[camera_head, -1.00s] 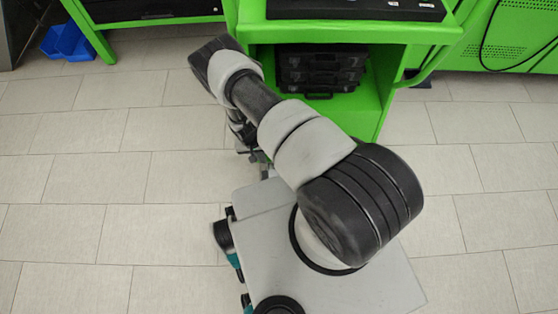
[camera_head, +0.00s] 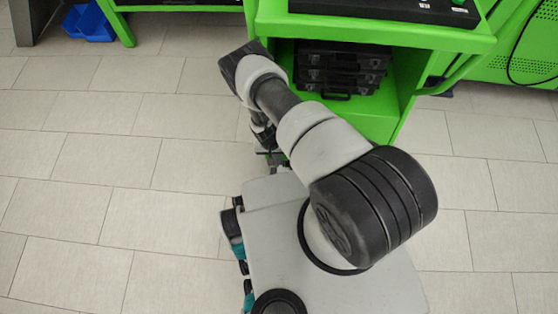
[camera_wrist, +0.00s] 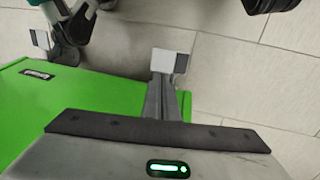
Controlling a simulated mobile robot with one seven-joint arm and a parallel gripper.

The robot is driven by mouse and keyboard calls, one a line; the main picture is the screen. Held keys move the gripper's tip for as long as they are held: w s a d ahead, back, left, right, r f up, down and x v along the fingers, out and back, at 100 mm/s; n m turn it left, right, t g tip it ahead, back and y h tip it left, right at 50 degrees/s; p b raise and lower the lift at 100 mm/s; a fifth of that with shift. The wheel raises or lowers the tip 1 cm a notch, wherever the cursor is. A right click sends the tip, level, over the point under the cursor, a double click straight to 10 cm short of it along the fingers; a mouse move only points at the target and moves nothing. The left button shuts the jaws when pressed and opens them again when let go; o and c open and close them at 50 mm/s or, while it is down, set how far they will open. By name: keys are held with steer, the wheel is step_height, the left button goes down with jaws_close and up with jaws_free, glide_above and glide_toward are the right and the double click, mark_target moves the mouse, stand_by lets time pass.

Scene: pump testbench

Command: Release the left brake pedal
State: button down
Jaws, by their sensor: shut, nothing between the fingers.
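In the wrist view, my gripper (camera_wrist: 170,63) is shut and empty, its pale and dark fingertips together beside the green cart's edge. A black caster-like part (camera_wrist: 72,28) stands at upper left, by the corner of the green cart. A small pale and dark plate (camera_wrist: 41,40) sits beside it; I cannot tell whether this is the left brake pedal or its position. A clear gap separates my fingertips from the plate. In the head view, my gripper (camera_head: 270,156) is small and partly hidden low beside the cart, and no pedal can be made out.
The green cart (camera_head: 366,40) stands in front, with stacked black cases (camera_head: 342,68) on its lower shelf. A blue bin (camera_head: 88,23) lies at upper left. Pale tiled floor (camera_head: 100,160) is open on the left. A green cabinet (camera_head: 520,58) with a dark cable is at right.

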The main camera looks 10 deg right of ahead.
mark_target(283, 169)
steer(key=f+b, duration=0.1)
steer(key=f, duration=0.2)
steer(key=d+f+b, duration=0.1)
steer(key=f+b, duration=0.1)
steer(key=f, duration=0.2)
steer(key=d+f+b, duration=0.1)
steer(key=f+b, duration=0.1)
steer(key=f, duration=0.1)
steer(key=shift+s+f, duration=0.3)
